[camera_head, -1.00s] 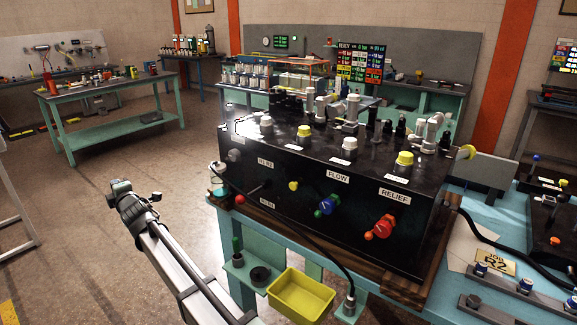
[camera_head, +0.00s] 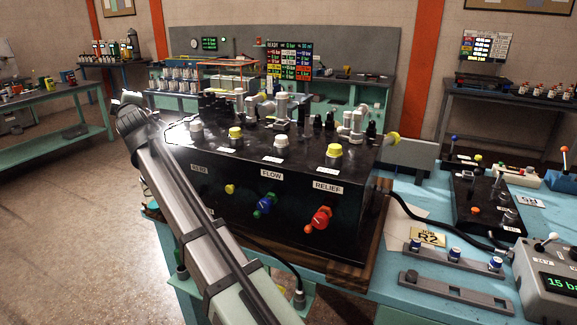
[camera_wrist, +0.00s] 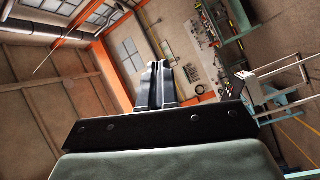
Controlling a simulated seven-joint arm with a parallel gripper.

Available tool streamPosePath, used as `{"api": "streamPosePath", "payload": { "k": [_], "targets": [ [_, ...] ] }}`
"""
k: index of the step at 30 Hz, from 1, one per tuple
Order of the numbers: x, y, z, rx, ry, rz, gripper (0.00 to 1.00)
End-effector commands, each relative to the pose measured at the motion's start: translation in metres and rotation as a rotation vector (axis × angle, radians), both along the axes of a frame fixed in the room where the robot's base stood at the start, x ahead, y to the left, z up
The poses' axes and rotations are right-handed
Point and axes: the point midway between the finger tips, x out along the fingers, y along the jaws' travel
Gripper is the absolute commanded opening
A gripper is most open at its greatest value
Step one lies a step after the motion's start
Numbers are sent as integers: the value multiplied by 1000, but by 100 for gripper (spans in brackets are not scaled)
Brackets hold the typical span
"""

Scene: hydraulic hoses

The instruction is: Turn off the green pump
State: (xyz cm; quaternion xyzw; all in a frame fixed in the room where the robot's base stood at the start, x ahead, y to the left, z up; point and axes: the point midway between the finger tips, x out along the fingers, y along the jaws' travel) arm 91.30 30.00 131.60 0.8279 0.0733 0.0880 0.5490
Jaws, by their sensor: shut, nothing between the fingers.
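No pump that is plainly green can be made out in the head view. A grey box with a lit green display (camera_head: 560,284) and a small white-knobbed lever stands at the lower right, cut off by the picture edge. The black manifold block (camera_head: 285,195) stands mid-picture, with a red knob (camera_head: 320,219) under RELIEF and a blue knob (camera_head: 265,206) under FLOW. My gripper (camera_wrist: 160,70) is shut and empty in the wrist view, pointing towards the far room. In the head view my arm's end is left of the block; its fingers are unclear there.
A black panel with levers (camera_head: 485,205) lies on the blue bench at the right. Grey rails with blue-capped fittings (camera_head: 455,256) and a black hose (camera_head: 440,232) lie before it. My forearm hides the block's left part. Open floor lies left.

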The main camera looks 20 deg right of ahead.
Motion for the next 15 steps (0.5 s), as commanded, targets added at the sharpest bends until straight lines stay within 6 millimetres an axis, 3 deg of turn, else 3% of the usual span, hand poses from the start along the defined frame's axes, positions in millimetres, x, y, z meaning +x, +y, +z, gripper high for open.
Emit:
{"api": "streamPosePath", "payload": {
  "k": [1,15],
  "targets": [
    [5,-25,6,9,-7,-26,0],
    [22,-224,52,81,-65,-229,0]
  ]
}}
